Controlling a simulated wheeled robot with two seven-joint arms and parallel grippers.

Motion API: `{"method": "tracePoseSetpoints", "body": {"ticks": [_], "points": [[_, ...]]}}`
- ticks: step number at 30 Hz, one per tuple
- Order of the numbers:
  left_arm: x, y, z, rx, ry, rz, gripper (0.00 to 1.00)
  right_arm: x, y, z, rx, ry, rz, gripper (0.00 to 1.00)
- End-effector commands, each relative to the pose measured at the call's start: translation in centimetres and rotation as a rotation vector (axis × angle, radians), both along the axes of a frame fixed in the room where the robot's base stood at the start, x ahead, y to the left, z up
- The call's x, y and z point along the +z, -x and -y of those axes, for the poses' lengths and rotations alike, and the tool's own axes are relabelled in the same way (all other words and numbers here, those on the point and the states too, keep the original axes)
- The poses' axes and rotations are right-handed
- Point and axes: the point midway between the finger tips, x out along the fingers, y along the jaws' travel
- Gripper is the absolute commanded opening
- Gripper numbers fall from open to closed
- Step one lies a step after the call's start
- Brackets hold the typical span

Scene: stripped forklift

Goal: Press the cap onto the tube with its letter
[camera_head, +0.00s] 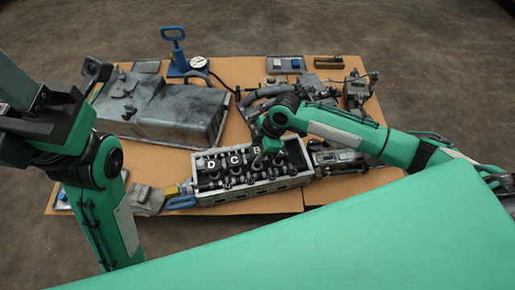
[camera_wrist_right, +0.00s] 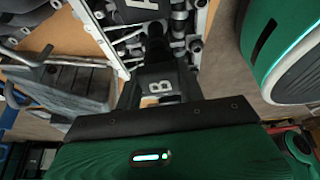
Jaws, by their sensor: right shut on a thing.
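My right gripper (camera_head: 265,150) is over the right part of the open grey engine housing (camera_head: 240,194). In the right wrist view the gripper (camera_wrist_right: 158,80) is shut on a dark grey cap (camera_wrist_right: 170,76) marked B. A black round tube part (camera_wrist_right: 158,45) shows just beyond the cap; I cannot tell whether they touch. A piece with a cut-off letter (camera_wrist_right: 140,6) lies farther along the housing. In the head view, pieces marked D (camera_head: 211,164) and C (camera_head: 234,159) are in the housing. My left arm's dark end (camera_head: 45,118) is at the left; its fingertips cannot be made out.
A large grey cover (camera_head: 165,108) lies at the back left of the brown table (camera_head: 235,75). A blue hand pump (camera_head: 176,50) with a gauge (camera_head: 198,63) stands behind it. Dark engine parts (camera_head: 357,91) crowd the right. A blue-handled tool (camera_head: 181,202) lies left of the housing.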

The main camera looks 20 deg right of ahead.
Motion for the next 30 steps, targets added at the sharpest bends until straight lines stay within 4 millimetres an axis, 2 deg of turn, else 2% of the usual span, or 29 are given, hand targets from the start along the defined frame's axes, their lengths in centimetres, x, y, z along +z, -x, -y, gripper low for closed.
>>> {"method": "tracePoseSetpoints", "body": {"ticks": [11,30], "points": [[0.0,0.0,0.0,0.0,0.0,0.0,0.45,-0.2,0.0,0.0,0.0,0.0,0.0,0.17],[-0.1,0.0,0.0,0.0,0.0,0.0,0.45,-1.9,0.0,0.0,0.0,0.001,0.001,0.17]]}}
